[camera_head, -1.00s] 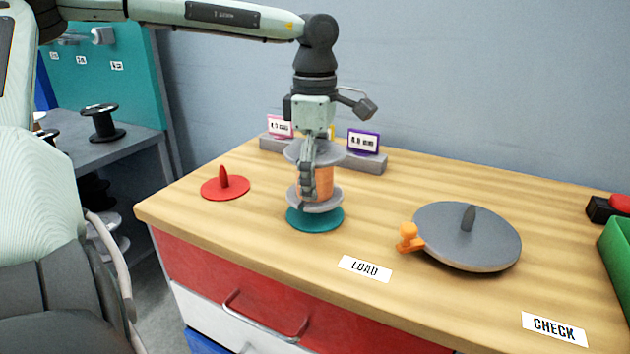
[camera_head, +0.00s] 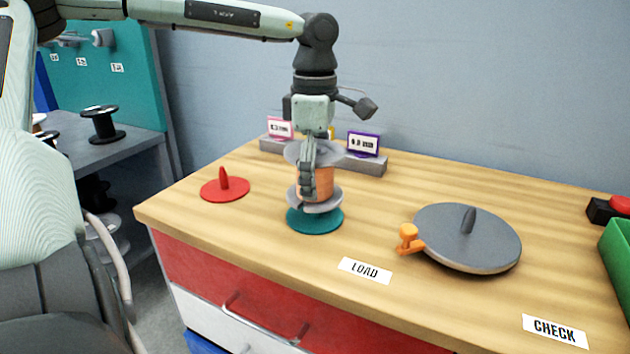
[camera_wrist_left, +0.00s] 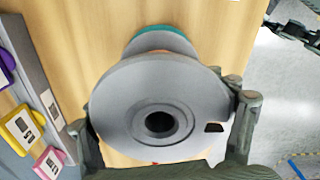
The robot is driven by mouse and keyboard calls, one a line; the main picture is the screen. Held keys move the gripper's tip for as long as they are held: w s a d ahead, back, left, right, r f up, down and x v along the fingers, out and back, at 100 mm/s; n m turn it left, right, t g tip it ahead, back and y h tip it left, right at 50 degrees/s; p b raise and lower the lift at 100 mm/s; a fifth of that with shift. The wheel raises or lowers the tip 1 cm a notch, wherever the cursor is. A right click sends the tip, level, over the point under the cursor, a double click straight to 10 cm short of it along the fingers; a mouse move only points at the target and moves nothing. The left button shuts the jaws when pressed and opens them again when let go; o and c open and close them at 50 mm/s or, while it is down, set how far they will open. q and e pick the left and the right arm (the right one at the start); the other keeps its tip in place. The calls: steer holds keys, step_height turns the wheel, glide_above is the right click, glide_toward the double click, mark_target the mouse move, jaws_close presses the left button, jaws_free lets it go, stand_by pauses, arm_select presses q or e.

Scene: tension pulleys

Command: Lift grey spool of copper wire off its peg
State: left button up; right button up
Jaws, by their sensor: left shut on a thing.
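The grey spool of copper wire (camera_head: 318,182) stands upright over a round teal base (camera_head: 314,220) near the table's left front. My left gripper (camera_head: 308,182) comes down from above and is shut on the spool, a finger lying across the copper winding. In the left wrist view the spool's grey top flange (camera_wrist_left: 135,100), with its dark centre hole, lies between the two fingers. The teal base (camera_wrist_left: 165,29) peeks out beyond the lower flange. The peg is hidden inside the spool. I cannot tell whether there is a gap under the lower flange.
A red disc with an upright peg (camera_head: 225,188) lies to the left. A grey turntable-like disc (camera_head: 468,240) with an orange knob (camera_head: 408,234) is to the right. A grey rail with label cards (camera_head: 363,162) stands behind. The front right has LOAD and CHECK labels and free wood.

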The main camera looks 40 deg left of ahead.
arm_select(q)
steer(key=shift+r+p, duration=0.9)
steer(key=shift+r, duration=0.75)
steer(key=shift+r, duration=0.1)
steer(key=shift+r+p, duration=1.05)
steer(key=shift+r, duration=0.6)
steer(key=shift+r+p, duration=1.15)
steer(key=shift+r, duration=0.6)
steer(key=shift+r, duration=0.15)
steer(key=shift+r, duration=0.15)
